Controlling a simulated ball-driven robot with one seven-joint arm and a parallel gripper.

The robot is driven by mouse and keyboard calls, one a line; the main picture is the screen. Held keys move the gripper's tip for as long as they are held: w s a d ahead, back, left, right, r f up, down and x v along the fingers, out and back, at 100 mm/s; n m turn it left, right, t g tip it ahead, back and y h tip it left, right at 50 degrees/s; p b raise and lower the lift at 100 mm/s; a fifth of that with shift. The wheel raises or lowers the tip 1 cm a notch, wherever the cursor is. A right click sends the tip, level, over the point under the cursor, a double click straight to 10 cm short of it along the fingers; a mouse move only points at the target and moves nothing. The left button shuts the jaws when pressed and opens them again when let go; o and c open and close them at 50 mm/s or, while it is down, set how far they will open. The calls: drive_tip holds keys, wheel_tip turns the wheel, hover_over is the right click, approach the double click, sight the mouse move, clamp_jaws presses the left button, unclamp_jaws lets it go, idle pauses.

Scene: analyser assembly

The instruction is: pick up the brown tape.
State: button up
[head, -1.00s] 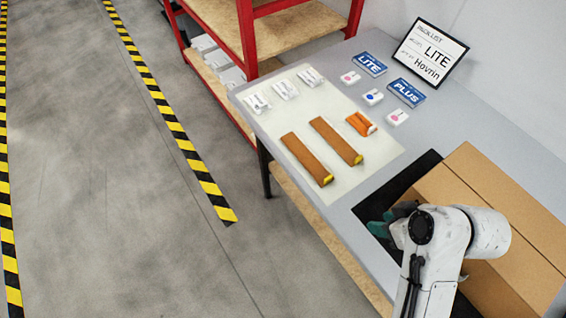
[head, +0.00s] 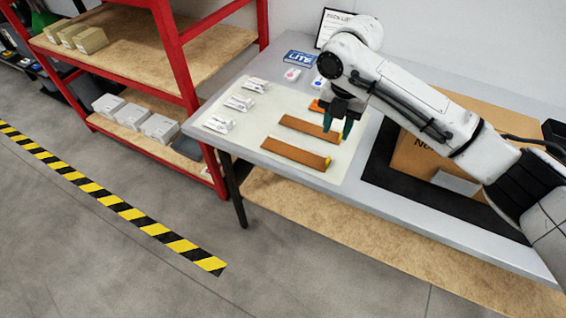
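I cannot tell how high above the strip the fingertips are. An orange item (head: 316,106) is partly hidden behind the gripper.
Several white packets (head: 239,103) lie at the mat's left. A blue LITE box (head: 301,58) and a sign (head: 333,26) stand behind. A cardboard box (head: 418,157) sits on a black mat (head: 383,162) to the right. A red-framed shelf (head: 184,70) stands left of the table.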

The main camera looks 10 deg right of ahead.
hover_over(329, 158)
drive_tip(key=f, duration=0.5)
drive_tip(key=shift+w+d+f, duration=0.2)
drive_tip(key=shift+d+f, duration=0.05)
drive_tip(key=shift+d, duration=0.1)
drive_tip(key=shift+s+a+f+p, duration=0.1)
drive_tip(key=shift+a+f+p, duration=0.1)
drive_tip(key=shift+f, duration=1.15)
drive_tip(key=shift+s+a+f+p, duration=0.1)
drive_tip(key=shift+f+p, duration=0.1)
drive_tip(key=shift+f, duration=1.1)
drive_tip(key=shift+c, duration=0.2)
clamp_jaws()
